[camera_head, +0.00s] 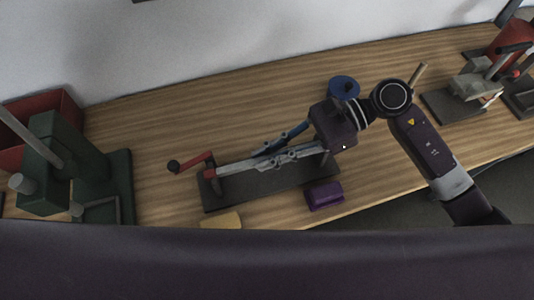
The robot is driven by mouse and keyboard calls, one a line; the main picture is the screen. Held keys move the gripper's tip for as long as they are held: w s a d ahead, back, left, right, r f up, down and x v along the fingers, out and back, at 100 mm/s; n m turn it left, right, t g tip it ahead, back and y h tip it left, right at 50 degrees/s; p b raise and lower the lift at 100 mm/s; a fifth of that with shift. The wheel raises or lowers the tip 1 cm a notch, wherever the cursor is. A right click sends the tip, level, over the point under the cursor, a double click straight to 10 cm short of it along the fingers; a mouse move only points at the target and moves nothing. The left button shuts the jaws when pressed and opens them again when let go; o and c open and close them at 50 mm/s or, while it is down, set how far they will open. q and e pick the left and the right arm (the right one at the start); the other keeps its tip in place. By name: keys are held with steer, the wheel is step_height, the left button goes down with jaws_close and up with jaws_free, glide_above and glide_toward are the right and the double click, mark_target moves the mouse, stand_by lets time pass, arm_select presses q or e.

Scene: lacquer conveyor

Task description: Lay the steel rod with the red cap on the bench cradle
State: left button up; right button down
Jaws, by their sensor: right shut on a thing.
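I cannot tell whether this bar is the rod. My left gripper is out of view.
A purple block (324,195) and a yellow block (221,221) lie near the front edge. A blue disc (344,87) is behind my gripper. A green press (70,160) and red bin (30,120) are left; a grey fixture (455,101) is right. The bench's back left is clear.

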steer(key=c, duration=1.9)
jaws_free()
steer(key=v, duration=1.2)
steer(key=shift+r, duration=0.1)
steer(key=shift+r, duration=0.1)
